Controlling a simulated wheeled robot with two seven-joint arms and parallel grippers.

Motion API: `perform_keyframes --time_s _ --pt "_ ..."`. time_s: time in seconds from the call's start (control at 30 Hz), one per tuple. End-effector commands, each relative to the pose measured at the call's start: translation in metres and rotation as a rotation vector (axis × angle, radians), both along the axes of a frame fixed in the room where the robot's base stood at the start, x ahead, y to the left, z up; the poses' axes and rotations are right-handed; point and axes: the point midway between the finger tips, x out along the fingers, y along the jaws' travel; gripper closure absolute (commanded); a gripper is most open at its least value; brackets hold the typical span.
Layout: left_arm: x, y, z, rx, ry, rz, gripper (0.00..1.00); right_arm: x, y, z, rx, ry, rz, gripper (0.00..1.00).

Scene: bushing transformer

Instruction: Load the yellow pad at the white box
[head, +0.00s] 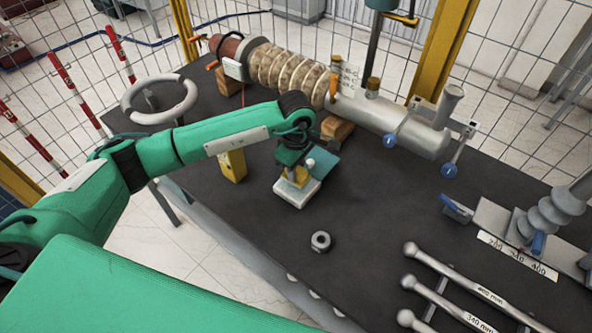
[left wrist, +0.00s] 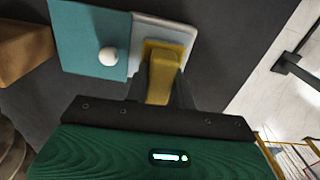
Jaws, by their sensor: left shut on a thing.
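The white box (head: 296,193) stands on the dark table with its teal lid (head: 327,166) folded out beside it; a round white knob (left wrist: 107,56) sits on the lid. My left gripper (head: 295,172) points down over the box, its fingers shut on the yellow pad (left wrist: 160,85) by its raised grip. The pad's wider yellow base lies within the outline of the white box (left wrist: 165,27) in the left wrist view. I cannot tell whether it rests on the box floor or is just above it. My right gripper is in neither view.
A ribbed bushing (head: 285,72) with a grey metal end lies on wooden blocks behind. A yellow block (head: 232,166) stands left of the box. A metal ring (head: 320,241) lies in front. Long metal rods (head: 470,280) lie at right. The table between is clear.

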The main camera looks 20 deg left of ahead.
Motion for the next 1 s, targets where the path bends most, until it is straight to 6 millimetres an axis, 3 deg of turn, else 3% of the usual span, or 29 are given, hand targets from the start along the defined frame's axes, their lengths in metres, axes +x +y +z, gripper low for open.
perform_keyframes --time_s 0.5,1.0 --pt "0.001 0.000 0.044 -0.001 -0.002 0.001 0.93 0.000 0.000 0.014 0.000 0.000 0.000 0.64" --pt "0.001 0.000 0.046 -0.001 -0.002 0.001 0.93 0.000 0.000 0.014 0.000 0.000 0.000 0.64"
